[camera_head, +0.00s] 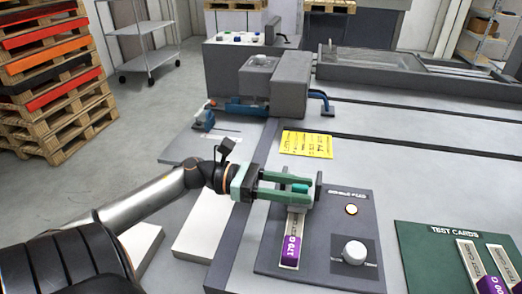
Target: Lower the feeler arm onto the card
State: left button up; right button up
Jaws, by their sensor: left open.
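My left gripper (308,190) has two green fingers pointing right, apart, above the far end of a card. The card (291,240), pale with a purple band reading 170 G, lies on the dark double feed panel (268,262). A small brighter green piece (300,188) shows between the fingers, and a dark upright part (318,186) stands at their tips; these seem to belong to the feeler arm, mostly hidden by the fingers. I cannot tell whether the fingers touch it or how high it is. My right gripper is out of view.
The panel has a white knob (354,252) and a lit button (351,209). A green mat (420,262) with test cards lies at the right. A yellow note (306,144) lies behind the gripper. A grey machine block (290,84) stands further back. Pallets (70,130) stand at left.

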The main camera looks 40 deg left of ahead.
pick_arm(q)
jog(key=v, duration=0.9)
jog(key=shift+w, duration=0.1)
